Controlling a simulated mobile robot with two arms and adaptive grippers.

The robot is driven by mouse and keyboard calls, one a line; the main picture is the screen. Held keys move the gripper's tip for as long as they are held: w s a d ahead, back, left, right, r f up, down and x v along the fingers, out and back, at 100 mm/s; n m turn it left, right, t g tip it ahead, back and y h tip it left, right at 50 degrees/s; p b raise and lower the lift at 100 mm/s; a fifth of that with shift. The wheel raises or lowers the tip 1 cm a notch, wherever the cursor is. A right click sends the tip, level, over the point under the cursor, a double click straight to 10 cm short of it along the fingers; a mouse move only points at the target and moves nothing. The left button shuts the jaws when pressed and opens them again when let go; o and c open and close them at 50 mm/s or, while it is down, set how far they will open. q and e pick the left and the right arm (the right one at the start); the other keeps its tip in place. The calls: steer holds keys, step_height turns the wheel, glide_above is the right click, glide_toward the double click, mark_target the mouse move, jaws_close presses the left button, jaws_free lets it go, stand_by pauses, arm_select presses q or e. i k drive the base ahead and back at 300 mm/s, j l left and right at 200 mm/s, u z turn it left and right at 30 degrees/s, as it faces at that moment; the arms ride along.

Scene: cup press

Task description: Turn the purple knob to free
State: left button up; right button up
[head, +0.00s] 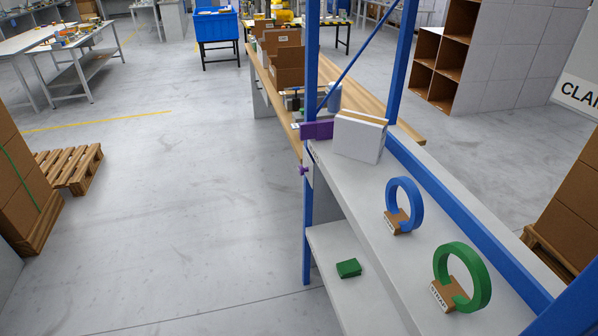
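A small purple knob (303,170) sticks out to the left from the front edge of the blue-framed shelf unit, beside its near blue post, in the head view. A larger purple block (317,130) sits just above it at the end of the upper shelf, against a white box (360,137). I cannot tell from this distance how the knob is turned. Neither of my grippers shows in the head view.
The upper shelf (352,178) carries a blue ring (405,205) and a green ring (463,277) on brown bases. A green block (348,268) lies on the lower shelf. A pallet (72,167) lies at left. The floor (200,200) left of the shelves is clear.

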mark_target(301, 170)
steer(key=z, duration=0.85)
steer(key=i+j+z, duration=0.25)
steer(key=j+z, duration=0.25)
steer(key=j, duration=0.2)
steer(key=i+j+z, duration=0.1)
steer(key=j+z, duration=0.4)
steer(key=j, duration=0.2)
steer(key=j+z, duration=0.45)
steer(key=j, duration=0.3)
